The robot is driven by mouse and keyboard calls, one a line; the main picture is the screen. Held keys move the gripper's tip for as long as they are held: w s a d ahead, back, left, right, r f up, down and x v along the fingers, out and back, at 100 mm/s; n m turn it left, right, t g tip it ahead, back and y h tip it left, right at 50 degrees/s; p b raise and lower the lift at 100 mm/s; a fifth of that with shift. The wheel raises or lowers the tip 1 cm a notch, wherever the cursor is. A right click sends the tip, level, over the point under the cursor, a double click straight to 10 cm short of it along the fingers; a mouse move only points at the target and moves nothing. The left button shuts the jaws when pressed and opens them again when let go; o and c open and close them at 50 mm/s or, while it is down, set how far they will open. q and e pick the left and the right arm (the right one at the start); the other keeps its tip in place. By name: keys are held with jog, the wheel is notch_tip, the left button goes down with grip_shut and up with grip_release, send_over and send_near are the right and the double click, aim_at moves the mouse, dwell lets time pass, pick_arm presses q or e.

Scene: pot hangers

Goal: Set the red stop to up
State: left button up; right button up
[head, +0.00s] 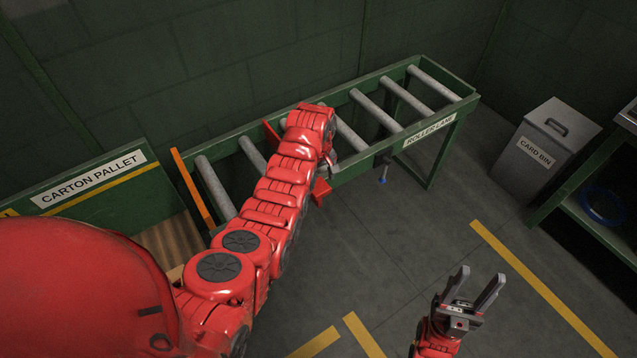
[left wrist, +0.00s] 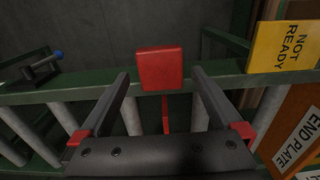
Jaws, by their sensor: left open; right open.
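The red stop (head: 321,190) is on the near side rail of the roller lane, mostly hidden behind my left arm. In the left wrist view the red stop (left wrist: 160,68) shows as a square red block at the green rail, with a thin red bar below it. My left gripper (left wrist: 161,74) is open, its fingers either side of the block in the picture; I cannot tell whether they touch it. In the head view the left gripper (head: 331,160) is largely hidden by its arm. My right gripper (head: 474,280) is open and empty above the floor at lower right.
The roller lane (head: 437,124) has grey rollers and a green frame. A blue-tipped handle (head: 383,178) hangs from its near rail. A yellow NOT READY plate (left wrist: 285,46) and orange END PLATE (left wrist: 295,140) are close by. The card bin (head: 548,148) stands right. The floor between is clear.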

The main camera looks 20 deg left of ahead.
pick_arm(q)
notch_tip(320, 180, up, 7)
jog(key=shift+w+f+b, duration=0.1)
jog(key=shift+f+b, duration=0.1)
jog(key=shift+b, duration=0.15)
notch_tip(320, 180, up, 9)
jog(key=p, duration=0.9)
jog(key=shift+f, duration=0.1)
